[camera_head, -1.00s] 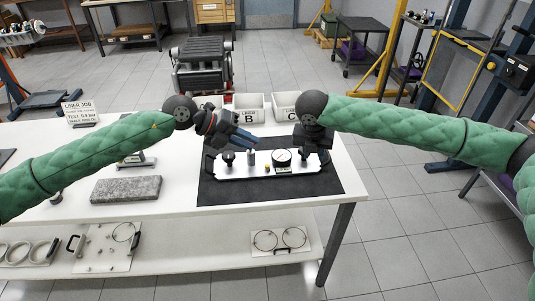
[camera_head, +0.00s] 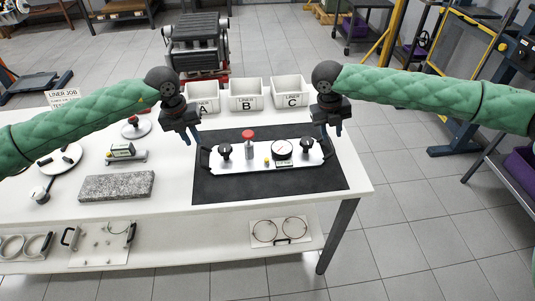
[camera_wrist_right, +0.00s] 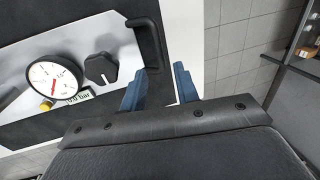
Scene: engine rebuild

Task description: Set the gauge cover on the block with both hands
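The gauge cover (camera_head: 266,171) is a silvery plate with a round dial, dark knobs, a red-topped post and a black handle at each end. It lies flat on a black mat (camera_head: 310,186) on the white table. My left gripper (camera_head: 193,138) is open and empty, above and just left of the cover's left handle (camera_head: 205,159). My right gripper (camera_head: 331,132) is open and empty above the right handle. In the right wrist view the dial (camera_wrist_right: 55,83) and right handle (camera_wrist_right: 149,42) show, with the two blue fingertips (camera_wrist_right: 160,85) apart near it. A dark engine block (camera_head: 196,40) stands behind the table.
White bins A (camera_head: 203,108), B (camera_head: 246,105) and C (camera_head: 291,102) line the table's back edge. A grey stone slab (camera_head: 117,186) and small instruments lie left of the mat. A lower shelf (camera_head: 200,250) holds rings and plates.

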